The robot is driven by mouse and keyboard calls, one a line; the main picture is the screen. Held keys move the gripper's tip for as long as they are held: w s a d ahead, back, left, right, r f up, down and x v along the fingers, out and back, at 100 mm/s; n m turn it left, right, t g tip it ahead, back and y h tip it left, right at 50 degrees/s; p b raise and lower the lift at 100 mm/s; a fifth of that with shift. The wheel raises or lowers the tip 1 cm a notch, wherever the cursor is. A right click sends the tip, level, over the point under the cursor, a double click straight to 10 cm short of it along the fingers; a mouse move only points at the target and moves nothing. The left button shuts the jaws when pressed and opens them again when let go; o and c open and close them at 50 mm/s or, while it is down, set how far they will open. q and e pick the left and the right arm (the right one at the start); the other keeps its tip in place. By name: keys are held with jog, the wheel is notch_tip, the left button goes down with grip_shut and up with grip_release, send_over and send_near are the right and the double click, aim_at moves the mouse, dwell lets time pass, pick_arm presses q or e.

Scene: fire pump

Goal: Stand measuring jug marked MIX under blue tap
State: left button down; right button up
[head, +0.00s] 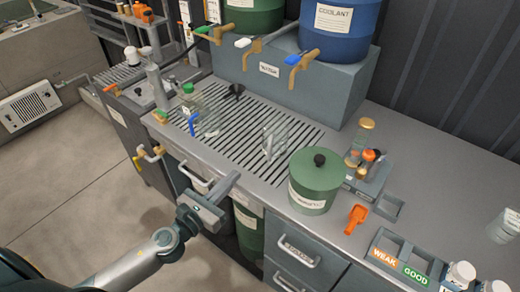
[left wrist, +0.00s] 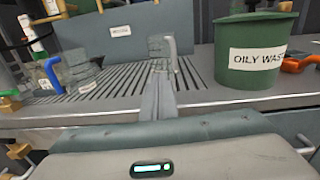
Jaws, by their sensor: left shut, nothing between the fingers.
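Two clear jugs stand on the slatted drain grate (head: 235,135). One jug (head: 273,138) has a grey handle, and it also shows in the left wrist view (left wrist: 158,48). The other jug (head: 208,118) has a blue handle, and it shows at the left of the wrist view (left wrist: 72,68). I cannot read MIX on either. The blue tap (head: 296,62) sticks out from the blue COOLANT drum (head: 340,28), above and behind the grey-handled jug. My left gripper (head: 232,181) is shut and empty in front of the counter edge, apart from both jugs. My right gripper is not in view.
A green lidded OILY WASTE bin (head: 314,180) stands right of the grate, also in the left wrist view (left wrist: 256,62). A black funnel (head: 236,91) is at the grate's back. Drawer handles stick out below.

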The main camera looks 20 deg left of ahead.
pick_arm(q)
jog(key=shift+d+r, duration=0.1)
dwell(0.3)
jog(key=p, duration=0.4)
send_near(280, 130)
jog(key=v, duration=0.2)
jog(key=shift+s+r, duration=0.1)
jog(key=shift+s, duration=0.15)
jog(key=shift+w, duration=0.55)
jog(key=x, duration=0.7)
jog(key=shift+w+d+b, duration=0.1)
jog(key=shift+w+b, duration=0.1)
jog(key=shift+b, duration=0.15)
